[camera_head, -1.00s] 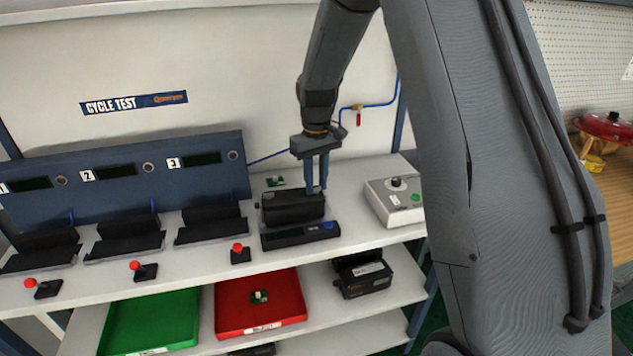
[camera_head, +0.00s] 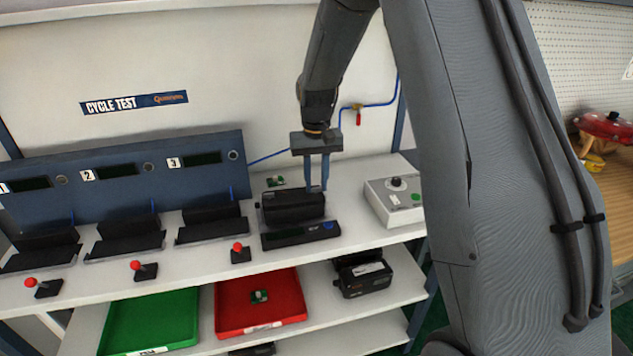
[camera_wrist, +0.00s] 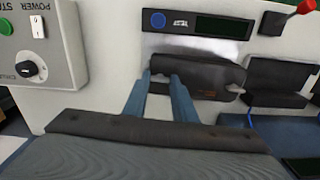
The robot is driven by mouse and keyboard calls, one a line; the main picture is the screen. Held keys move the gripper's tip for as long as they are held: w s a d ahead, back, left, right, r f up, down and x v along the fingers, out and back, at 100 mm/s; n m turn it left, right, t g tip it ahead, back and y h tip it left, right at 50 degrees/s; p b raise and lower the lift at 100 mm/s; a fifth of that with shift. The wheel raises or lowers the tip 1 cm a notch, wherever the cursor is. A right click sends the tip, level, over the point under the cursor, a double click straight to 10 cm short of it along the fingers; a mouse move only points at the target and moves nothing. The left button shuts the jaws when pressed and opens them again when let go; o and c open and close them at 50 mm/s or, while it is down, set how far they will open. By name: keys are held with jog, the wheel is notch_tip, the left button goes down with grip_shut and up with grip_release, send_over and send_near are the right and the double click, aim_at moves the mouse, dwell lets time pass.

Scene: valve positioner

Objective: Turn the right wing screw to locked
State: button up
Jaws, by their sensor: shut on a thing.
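The black valve positioner (camera_head: 292,206) lies on the white bench top, behind a dark device with a blue button (camera_head: 300,235). The positioner also shows in the wrist view (camera_wrist: 210,80), where the scene appears turned round. My gripper (camera_head: 316,189) points down at the positioner's right end. Its two blue fingers (camera_wrist: 161,77) are shut on the right wing screw, with a narrow gap between them. A small dark knob (camera_head: 258,206) sticks out at the positioner's left end.
A grey control box with a black knob (camera_head: 397,184) stands close on the right. Black cradles (camera_head: 212,223) and red-knobbed levers (camera_head: 240,253) stand to the left. A red tray (camera_head: 290,286) is on the shelf below.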

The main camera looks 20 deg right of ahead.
jog(key=shift+w+r, duration=0.1)
jog(key=o, duration=1.1)
jog(key=shift+c, duration=0.2)
jog(key=shift+r+b, duration=1.15)
jog(key=shift+r, duration=2.75)
jog(key=s+f, duration=0.3)
jog(key=s, duration=0.9)
jog(key=s+f+t, duration=0.1)
jog(key=s+f, duration=0.2)
jog(key=s, duration=1)
jog(key=shift+s+f+n, duration=0.2)
jog(key=shift+f+n, duration=0.05)
jog(key=shift+n, duration=0.15)
